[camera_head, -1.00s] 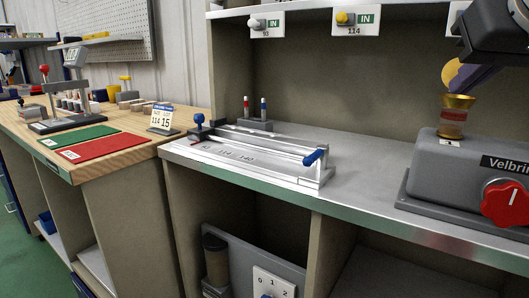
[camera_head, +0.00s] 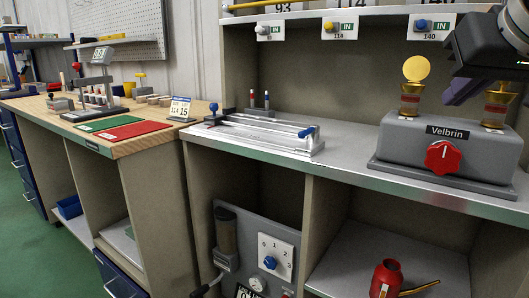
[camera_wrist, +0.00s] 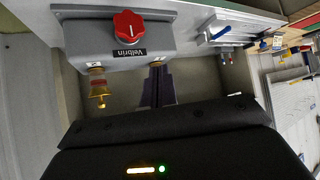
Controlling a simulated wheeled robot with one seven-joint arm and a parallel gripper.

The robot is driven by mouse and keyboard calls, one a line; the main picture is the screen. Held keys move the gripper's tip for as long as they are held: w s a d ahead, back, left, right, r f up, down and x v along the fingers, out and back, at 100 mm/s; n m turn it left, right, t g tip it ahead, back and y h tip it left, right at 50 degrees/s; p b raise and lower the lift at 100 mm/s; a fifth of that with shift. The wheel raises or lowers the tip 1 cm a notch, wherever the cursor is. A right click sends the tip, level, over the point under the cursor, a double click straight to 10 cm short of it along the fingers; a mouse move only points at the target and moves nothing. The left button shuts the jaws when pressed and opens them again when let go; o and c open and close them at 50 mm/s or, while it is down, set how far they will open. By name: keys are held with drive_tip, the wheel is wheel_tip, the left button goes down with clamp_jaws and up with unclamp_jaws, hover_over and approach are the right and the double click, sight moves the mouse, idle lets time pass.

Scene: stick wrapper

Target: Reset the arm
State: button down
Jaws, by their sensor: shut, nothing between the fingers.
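My gripper (camera_head: 450,98) is at the upper right in the head view, with purple fingers closed and nothing between them. The right cup (camera_head: 497,105) is partly behind my wrist. In the wrist view, the shut fingers (camera_wrist: 158,72) point toward the machine (camera_wrist: 85,40), which appears upside down with its red knob (camera_wrist: 128,26). One cup (camera_wrist: 97,84) shows left of the fingers.
A metal slide fixture (camera_head: 265,137) with blue knobs lies on the steel bench. A shelf (camera_head: 300,20) with numbered tags runs above. A wooden bench (camera_head: 50,125) with green and red mats stands at left. A red oil can (camera_head: 385,277) is in the lower compartment.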

drive_tip(key=s+a+f+g, duration=0.1)
drive_tip(key=s+a+f, duration=0.1)
drive_tip(key=f, duration=1.1)
drive_tip(key=s+a+f+g, duration=0.2)
drive_tip(key=s+a+f, duration=0.1)
drive_tip(key=f, duration=0.9)
drive_tip(key=s+a+f+n+g, duration=0.1)
drive_tip(key=a+f, duration=0.4)
drive_tip(key=f, duration=0.8)
drive_tip(key=shift+s+f+y, duration=0.3)
drive_tip(key=shift+s, duration=0.35)
